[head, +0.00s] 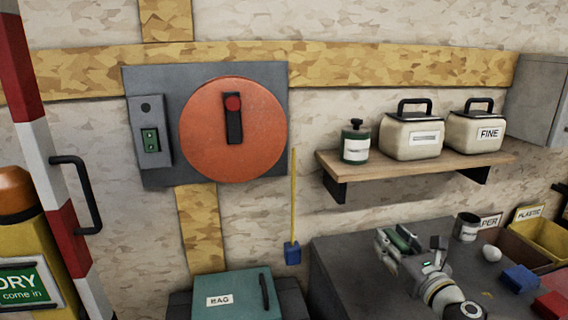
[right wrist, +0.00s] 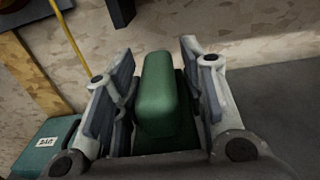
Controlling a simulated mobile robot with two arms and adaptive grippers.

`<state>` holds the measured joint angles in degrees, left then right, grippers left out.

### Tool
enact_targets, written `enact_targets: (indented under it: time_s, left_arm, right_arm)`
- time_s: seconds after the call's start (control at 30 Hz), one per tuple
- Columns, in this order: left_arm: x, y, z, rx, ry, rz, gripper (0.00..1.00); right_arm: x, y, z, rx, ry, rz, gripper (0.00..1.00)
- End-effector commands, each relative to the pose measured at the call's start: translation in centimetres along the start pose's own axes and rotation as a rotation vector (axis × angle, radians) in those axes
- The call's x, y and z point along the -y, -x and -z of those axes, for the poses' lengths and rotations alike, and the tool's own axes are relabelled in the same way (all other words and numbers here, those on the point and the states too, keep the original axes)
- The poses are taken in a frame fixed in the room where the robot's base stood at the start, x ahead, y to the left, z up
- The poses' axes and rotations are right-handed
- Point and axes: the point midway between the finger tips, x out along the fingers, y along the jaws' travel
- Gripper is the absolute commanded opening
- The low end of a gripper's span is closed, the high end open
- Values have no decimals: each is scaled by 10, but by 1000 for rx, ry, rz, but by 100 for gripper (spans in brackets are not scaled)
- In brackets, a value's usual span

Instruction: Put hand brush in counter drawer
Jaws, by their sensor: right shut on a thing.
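My right gripper (head: 408,242) is over the dark grey counter (head: 340,252) at the lower right of the head view. It is shut on a green, rounded block-like thing, which I take to be the hand brush (right wrist: 160,95). In the right wrist view the green thing stands between the two finger pads; its lower part is hidden by the gripper. No bristles show. I cannot make out a drawer in either view. My left gripper is not in view.
A dark can (head: 467,227), a white egg-like thing (head: 491,253) and a blue block (head: 520,278) are right of the gripper. A wooden shelf (head: 400,172) with canisters hangs above. A teal bag box (head: 235,293) stands left of the counter.

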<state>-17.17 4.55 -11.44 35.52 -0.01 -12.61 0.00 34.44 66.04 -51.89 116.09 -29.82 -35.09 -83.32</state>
Motion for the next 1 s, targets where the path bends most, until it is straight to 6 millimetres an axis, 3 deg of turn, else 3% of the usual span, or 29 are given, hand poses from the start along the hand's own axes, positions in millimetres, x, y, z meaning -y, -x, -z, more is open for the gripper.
enact_targets:
  time_s: [0.3,0.5,0.7,1.0]
  left_arm:
    - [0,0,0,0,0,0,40]
    - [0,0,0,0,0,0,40]
    - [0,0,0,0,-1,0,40]
    - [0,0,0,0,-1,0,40]
  right_arm:
    - [-69,28,38,1,2,-58,12]
    - [-101,51,53,11,-5,-60,12]
    - [-121,77,62,19,-13,-31,12]
    - [-128,117,70,15,-19,64,12]
